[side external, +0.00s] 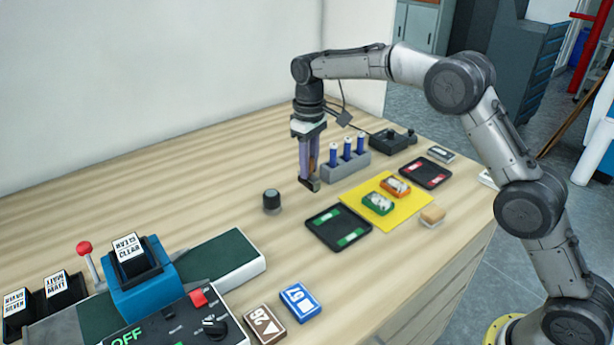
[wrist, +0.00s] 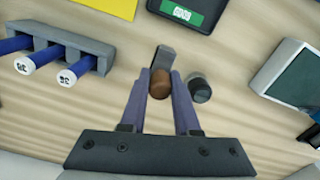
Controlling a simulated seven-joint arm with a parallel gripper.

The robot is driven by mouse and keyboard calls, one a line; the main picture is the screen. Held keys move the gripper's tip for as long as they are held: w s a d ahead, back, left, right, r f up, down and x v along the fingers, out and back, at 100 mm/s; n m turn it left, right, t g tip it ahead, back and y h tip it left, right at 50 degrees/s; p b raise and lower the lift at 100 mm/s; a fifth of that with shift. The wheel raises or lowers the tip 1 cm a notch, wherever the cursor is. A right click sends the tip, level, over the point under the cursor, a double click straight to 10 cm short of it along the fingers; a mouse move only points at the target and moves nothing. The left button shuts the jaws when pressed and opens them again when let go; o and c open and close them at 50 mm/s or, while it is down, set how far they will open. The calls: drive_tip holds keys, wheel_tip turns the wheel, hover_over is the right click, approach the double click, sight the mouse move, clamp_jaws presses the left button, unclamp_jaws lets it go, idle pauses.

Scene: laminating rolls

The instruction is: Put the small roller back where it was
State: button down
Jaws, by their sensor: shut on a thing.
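My gripper (side external: 311,176) points down near the middle of the table, left of the grey rack. It is shut on the small roller, which has a brown handle (wrist: 160,83) and a dark grey head (side external: 312,185). The handle stands roughly upright between the fingers, and the head is low, close to the table top; I cannot tell whether it touches. In the wrist view my gripper (wrist: 160,82) has the brown handle end between its fingertips, with the grey head (wrist: 165,57) showing beyond it.
The grey rack (side external: 341,172) with blue-handled tools stands close right of my gripper. A dark round knob-like piece (side external: 271,200) stands just left. A black tray (side external: 325,239), a yellow mat (side external: 357,211) and a blue machine (side external: 142,292) lie nearer.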

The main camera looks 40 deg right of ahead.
drive_tip(key=shift+w+f, duration=0.4)
drive_tip(key=shift+f, duration=1.5)
drive_tip(key=shift+f, duration=0.1)
drive_tip(key=c, duration=0.6)
unclamp_jaws()
drive_tip(key=shift+f, duration=0.1)
drive_tip(key=shift+c, duration=0.2)
wheel_tip(320, 180, up, 12)
drive_tip(key=shift+s+r, duration=0.1)
drive_tip(key=shift+r, duration=0.1)
